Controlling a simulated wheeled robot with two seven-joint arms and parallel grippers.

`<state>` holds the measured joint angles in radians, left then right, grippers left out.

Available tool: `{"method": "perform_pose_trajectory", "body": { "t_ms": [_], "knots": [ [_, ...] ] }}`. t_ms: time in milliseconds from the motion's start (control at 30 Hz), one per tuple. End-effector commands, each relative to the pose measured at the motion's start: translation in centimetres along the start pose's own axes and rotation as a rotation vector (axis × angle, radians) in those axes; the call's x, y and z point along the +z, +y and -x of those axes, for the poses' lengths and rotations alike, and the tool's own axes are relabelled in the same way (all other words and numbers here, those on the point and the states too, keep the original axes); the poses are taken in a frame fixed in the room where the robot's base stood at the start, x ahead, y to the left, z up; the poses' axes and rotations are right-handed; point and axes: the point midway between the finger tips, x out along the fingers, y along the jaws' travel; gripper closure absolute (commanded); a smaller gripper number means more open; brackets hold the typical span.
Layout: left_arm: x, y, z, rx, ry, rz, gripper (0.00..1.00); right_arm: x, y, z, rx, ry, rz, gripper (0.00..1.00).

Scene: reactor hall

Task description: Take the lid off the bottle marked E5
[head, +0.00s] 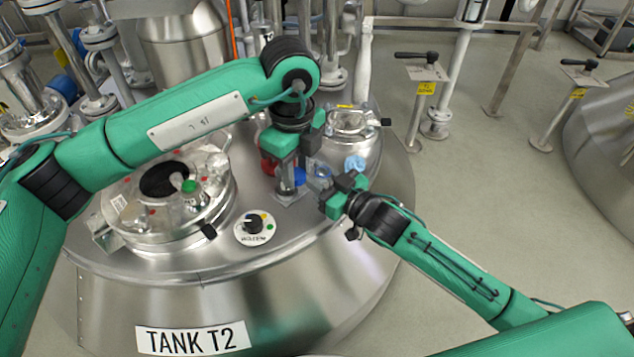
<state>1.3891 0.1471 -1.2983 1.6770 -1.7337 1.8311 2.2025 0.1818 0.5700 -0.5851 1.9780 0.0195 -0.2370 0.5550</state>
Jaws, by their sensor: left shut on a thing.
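My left gripper (291,168) points down over the tank top, right of the middle. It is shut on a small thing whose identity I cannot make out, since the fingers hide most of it. My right gripper (325,190) comes in from the right, close beside the left one. A small clear, bluish vessel (320,172) shows at its fingers; I cannot tell if the fingers grip it. No marking E5 is readable, and I cannot tell which thing is the bottle or its lid. A blue item (299,176) and a red item (267,166) sit beside the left gripper.
A light blue item (355,163) lies beyond the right gripper.

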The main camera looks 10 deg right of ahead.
Motion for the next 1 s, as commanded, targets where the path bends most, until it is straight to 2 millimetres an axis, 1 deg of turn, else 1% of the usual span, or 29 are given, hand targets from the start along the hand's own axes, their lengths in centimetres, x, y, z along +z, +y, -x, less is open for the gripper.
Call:
{"method": "perform_pose_trajectory", "body": {
  "t_ms": [33,267,400,433,500,533,767,867,1000],
  "knots": [
    [0.0,0.0,-0.4,0.000,0.000,0.000,0.97,0.6,0.0,0.0,0.000,0.000,0.000,1.00],
    [0.0,0.0,-0.2,0.000,0.000,0.000,0.97,0.4,0.0,0.0,0.000,0.001,0.000,1.00],
    [0.0,0.0,-0.2,0.000,0.000,0.000,0.97,0.7,0.0,0.0,0.000,0.000,-0.001,1.00],
    [0.0,0.0,-0.2,0.000,0.000,0.000,0.97,0.7,0.0,0.0,0.000,0.001,0.000,0.60],
    [0.0,0.0,-0.2,0.000,0.000,0.000,0.97,0.7,0.0,0.0,0.000,0.001,0.000,0.46],
    [0.0,0.0,-0.2,0.000,0.000,0.000,0.97,0.7,0.0,0.0,0.000,0.001,0.000,0.44],
    [0.0,0.0,-0.2,0.000,0.000,0.000,0.97,0.7,0.0,0.0,0.000,0.001,0.000,0.44],
    [0.0,0.0,-0.2,0.000,0.000,0.000,0.97,0.3,0.0,0.0,0.000,0.002,0.001,0.44],
    [0.0,0.0,0.4,0.000,0.000,0.000,0.97,0.3,0.0,1.1,0.001,-0.001,-0.001,0.44]
  ]
}}
